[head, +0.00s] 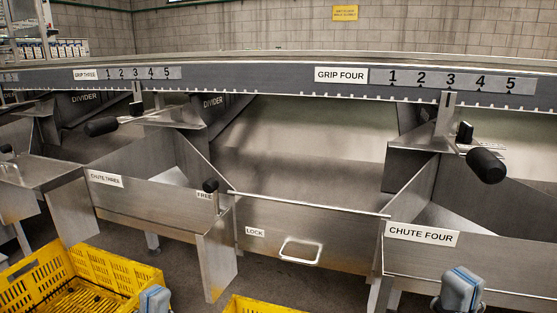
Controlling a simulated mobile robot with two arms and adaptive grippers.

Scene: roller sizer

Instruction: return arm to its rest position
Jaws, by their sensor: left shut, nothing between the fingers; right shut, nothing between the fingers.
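My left gripper (155,299) shows at the bottom edge, in front of the yellow crate's right side. It is shut and empty. My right gripper (461,290) is at the bottom right, in front of chute four (465,262). It is also shut and empty. Both are grey with blue parts and are cut off by the lower edge, so most of each arm is hidden. Neither gripper appears to hold any handle or knob.
Yellow crates (118,268) stand at the lower left, with another yellow edge (258,305) at bottom centre. A metal gate with a handle (300,250) is between chute three (140,200) and chute four. Black-knobbed levers (486,165) stick out below the numbered scale rail (450,82).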

